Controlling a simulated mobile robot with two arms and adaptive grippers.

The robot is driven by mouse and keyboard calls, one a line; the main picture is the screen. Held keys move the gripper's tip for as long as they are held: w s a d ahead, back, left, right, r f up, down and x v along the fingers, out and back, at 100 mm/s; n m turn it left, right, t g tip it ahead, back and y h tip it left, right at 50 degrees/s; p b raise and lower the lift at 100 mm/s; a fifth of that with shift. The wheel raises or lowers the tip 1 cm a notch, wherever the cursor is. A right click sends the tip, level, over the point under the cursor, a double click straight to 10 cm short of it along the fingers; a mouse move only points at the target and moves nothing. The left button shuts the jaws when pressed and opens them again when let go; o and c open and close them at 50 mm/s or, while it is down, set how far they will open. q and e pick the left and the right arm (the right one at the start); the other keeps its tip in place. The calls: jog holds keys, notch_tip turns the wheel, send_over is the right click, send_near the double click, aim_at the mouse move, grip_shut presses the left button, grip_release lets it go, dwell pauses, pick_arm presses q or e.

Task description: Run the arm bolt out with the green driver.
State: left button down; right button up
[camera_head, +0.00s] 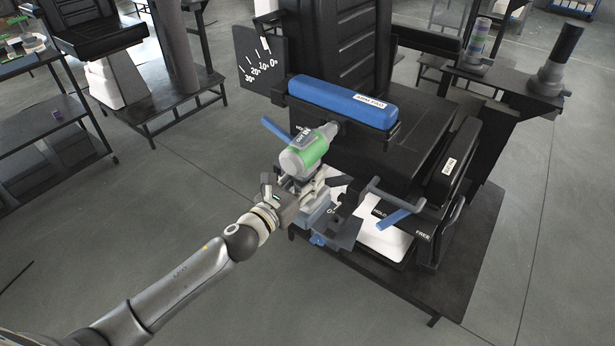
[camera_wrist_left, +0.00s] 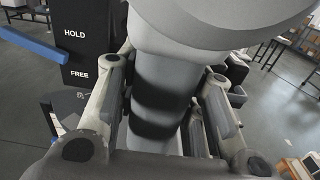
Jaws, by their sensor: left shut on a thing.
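The green driver (camera_head: 306,153), with a green and grey body, is in my left gripper (camera_head: 290,195) in the head view. In the left wrist view my left gripper's fingers (camera_wrist_left: 165,110) stand on both sides of the driver's grey and black handle (camera_wrist_left: 158,90), and its rounded grey body fills the top. The driver's nose points up and right, to the area below the blue arm pad (camera_head: 343,102). The arm bolt cannot be made out; the driver's nose covers that area, and I cannot tell whether they touch. My right gripper is out of view.
A blue lever (camera_head: 276,129) sticks out left of the driver. A blue-handled lever (camera_head: 393,219) is at the right, near HOLD and FREE labels. A dial plate (camera_head: 260,60) stands behind. A black rack (camera_head: 50,120) is at left; open floor lies between.

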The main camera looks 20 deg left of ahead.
aim_at(298, 185)
pick_arm(q)
jog(key=shift+w+d+r, duration=0.2)
jog(key=shift+w, duration=0.35)
dwell(1.0)
jog(key=shift+s+a+r+p, duration=0.15)
jog(key=shift+s+r+p, duration=0.1)
jog(key=shift+p, duration=0.05)
dwell(1.0)
jog(key=shift+s+a+f, duration=0.1)
jog(key=shift+s+f, duration=0.15)
jog(key=shift+s, duration=0.2)
dwell(1.0)
jog(key=shift+s+a, duration=0.1)
jog(key=shift+s, duration=0.3)
jog(key=shift+v, duration=2)
jog(key=shift+b+v, duration=0.45)
jog(key=shift+v, duration=1.55)
